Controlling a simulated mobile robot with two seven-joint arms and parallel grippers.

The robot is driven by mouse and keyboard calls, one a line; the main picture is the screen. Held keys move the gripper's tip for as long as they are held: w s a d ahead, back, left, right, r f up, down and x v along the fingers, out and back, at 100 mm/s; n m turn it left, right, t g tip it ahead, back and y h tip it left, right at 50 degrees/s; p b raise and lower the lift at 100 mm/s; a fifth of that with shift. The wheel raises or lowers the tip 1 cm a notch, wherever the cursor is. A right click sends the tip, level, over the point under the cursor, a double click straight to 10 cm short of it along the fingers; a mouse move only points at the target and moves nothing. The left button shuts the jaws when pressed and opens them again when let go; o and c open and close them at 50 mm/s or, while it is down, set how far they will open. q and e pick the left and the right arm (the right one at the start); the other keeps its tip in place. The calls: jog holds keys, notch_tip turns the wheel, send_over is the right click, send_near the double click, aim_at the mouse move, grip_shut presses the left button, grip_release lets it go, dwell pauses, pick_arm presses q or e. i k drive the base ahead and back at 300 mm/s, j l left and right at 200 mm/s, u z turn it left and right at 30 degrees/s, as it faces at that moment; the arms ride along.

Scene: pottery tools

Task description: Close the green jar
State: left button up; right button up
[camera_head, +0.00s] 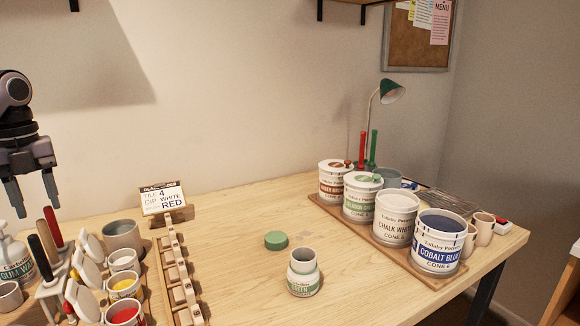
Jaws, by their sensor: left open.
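The green jar (304,273) is a small white jar with a green label. It stands upright and open on the wooden table. A round green lid (276,240) lies on the table behind and slightly left of it, apart from the jar. My left gripper (33,199) hangs at the far left with its fingers pointing down. It is open and empty, above the tools and far from the jar and lid. My right gripper does not show.
Several large glaze buckets (396,217) stand on a wooden board at the right. A wooden rack (180,275) and a sign (162,198) stand left of the jar. Small paint cups (124,285) and handled tools crowd the left. The table around the jar is clear.

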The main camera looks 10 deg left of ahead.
aim_at(303, 272)
jog(key=k+l, duration=0.65)
jog(key=l, duration=0.2)
